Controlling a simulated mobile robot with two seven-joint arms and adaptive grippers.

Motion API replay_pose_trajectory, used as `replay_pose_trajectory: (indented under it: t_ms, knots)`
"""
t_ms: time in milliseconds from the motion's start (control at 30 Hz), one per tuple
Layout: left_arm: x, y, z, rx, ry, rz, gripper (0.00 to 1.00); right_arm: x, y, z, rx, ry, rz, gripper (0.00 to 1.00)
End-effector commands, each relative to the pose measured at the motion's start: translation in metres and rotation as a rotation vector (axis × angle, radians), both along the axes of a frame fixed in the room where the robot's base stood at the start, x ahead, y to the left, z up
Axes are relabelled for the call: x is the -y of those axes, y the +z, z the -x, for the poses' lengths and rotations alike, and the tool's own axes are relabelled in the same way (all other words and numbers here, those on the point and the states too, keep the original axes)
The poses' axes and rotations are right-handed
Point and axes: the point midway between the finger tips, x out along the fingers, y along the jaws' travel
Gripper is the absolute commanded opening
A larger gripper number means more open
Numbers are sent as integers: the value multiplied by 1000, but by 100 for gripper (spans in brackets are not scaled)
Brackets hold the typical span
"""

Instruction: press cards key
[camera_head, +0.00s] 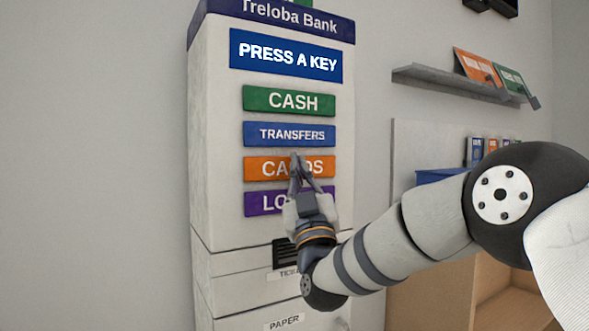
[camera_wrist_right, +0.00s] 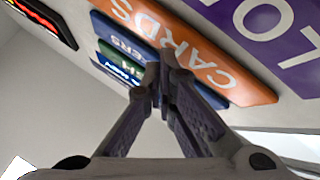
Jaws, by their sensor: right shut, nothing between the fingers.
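The orange CARDS key (camera_head: 262,168) is the third key down on the white kiosk's front, with white letters. My right gripper (camera_head: 297,158) is shut and empty, its fingertips in front of the middle of the CARDS key and hiding some of its letters. In the right wrist view the shut fingertips (camera_wrist_right: 160,75) overlap the edge of the CARDS key (camera_wrist_right: 225,70). I cannot tell whether they touch it. The kiosk's screen (camera_head: 286,56) reads PRESS A KEY. My left gripper is not in view.
The green CASH key (camera_head: 289,101) and blue TRANSFERS key (camera_head: 290,134) lie above. The purple key (camera_head: 262,203) below is partly hidden by my gripper. A ticket slot (camera_head: 284,253) is lower down. A shelf (camera_head: 460,84) with cards is on the right wall.

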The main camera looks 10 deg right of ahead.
Motion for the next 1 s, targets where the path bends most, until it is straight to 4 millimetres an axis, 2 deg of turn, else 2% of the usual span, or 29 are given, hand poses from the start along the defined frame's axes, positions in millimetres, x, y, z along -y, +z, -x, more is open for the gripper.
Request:
replay_pose_trajectory:
  t_ms: [1000]
  knots:
    - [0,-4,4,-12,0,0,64,-3,0,-9,-1,0,0,0]
